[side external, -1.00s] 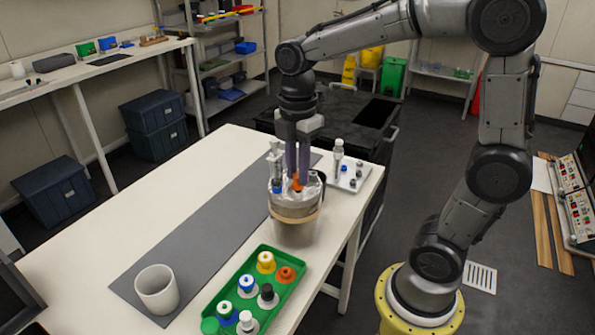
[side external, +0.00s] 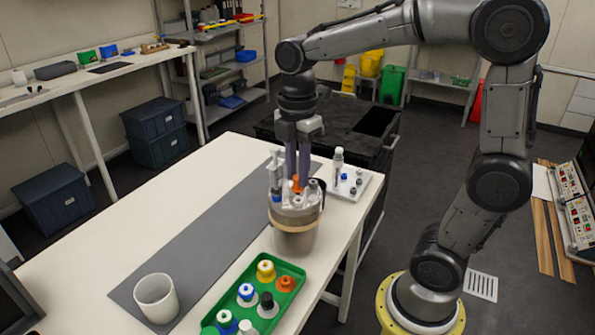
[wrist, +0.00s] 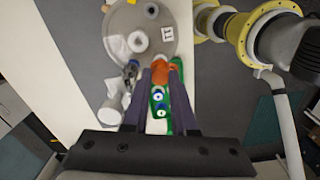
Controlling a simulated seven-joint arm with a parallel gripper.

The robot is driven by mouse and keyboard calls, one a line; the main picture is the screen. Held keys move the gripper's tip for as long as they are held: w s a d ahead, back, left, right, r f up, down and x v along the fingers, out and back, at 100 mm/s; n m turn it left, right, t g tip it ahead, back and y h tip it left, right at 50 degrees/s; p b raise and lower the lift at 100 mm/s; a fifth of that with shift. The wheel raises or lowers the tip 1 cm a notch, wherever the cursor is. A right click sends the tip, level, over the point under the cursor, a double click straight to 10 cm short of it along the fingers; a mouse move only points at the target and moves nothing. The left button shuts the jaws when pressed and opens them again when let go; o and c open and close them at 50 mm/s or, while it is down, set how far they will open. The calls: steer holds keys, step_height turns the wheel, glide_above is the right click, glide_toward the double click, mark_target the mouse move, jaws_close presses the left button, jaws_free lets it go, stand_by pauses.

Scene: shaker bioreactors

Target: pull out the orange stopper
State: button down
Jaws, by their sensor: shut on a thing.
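The orange stopper (side external: 296,186) is at the top of the grey vessel (side external: 294,241), which has a tan band and stands on the white table. My gripper (side external: 299,174) points straight down over the vessel lid, with its purple-grey fingers on either side of the stopper. It is shut on the stopper. In the wrist view the stopper (wrist: 161,75) shows between the fingertips, beside the round grey lid (wrist: 131,27). The stopper's lower end is hidden, so I cannot tell whether it is still seated.
Fittings (side external: 275,172) stand up from the lid close beside my fingers. A green tray (side external: 300,292) in front holds several coloured stoppers, including another orange one. A small tray (side external: 361,188) with bottles lies behind right. A white cup (side external: 156,298) stands front left; the grey mat (side external: 205,235) is otherwise clear.

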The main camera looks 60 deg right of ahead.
mark_target(297, 177)
steer(key=shift+r, duration=0.15)
steer(key=shift+r, duration=1.35)
steer(key=shift+r, duration=0.1)
